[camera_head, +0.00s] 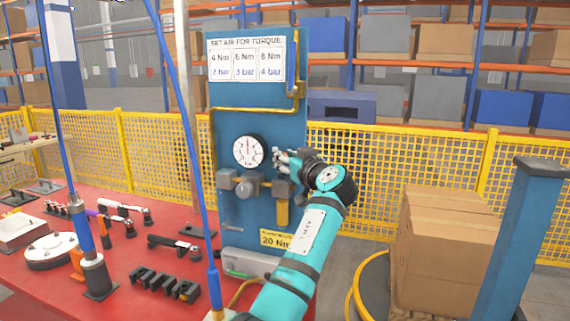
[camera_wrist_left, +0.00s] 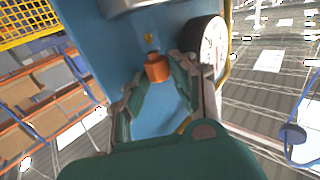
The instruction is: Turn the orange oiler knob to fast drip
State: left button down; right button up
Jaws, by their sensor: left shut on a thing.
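The orange oiler knob (camera_wrist_left: 156,68) shows in the left wrist view against the blue panel (camera_wrist_left: 150,115). My left gripper (camera_wrist_left: 155,74) has its fingertips on either side of the knob and is shut on it. In the head view, my left gripper (camera_head: 279,157) is at the panel (camera_head: 232,125), just right of the round pressure gauge (camera_head: 248,151). The knob is hidden by the gripper there. The gauge (camera_wrist_left: 207,46) also shows right of the gripper in the wrist view. The knob's drip setting cannot be read. My right gripper is not in view.
Grey fittings (camera_head: 244,189) and a yellow bowl (camera_head: 282,212) are close below the gripper. The red table (camera_head: 125,255) holds several tools and parts. A yellow mesh fence (camera_head: 400,165) stands behind. Cardboard boxes (camera_head: 445,250) stand right of my arm.

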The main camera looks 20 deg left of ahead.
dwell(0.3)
pick_arm(q)
jog(key=c, duration=1.4)
grip_release()
jog(key=v, duration=0.7)
jog(key=shift+s+d, duration=0.2)
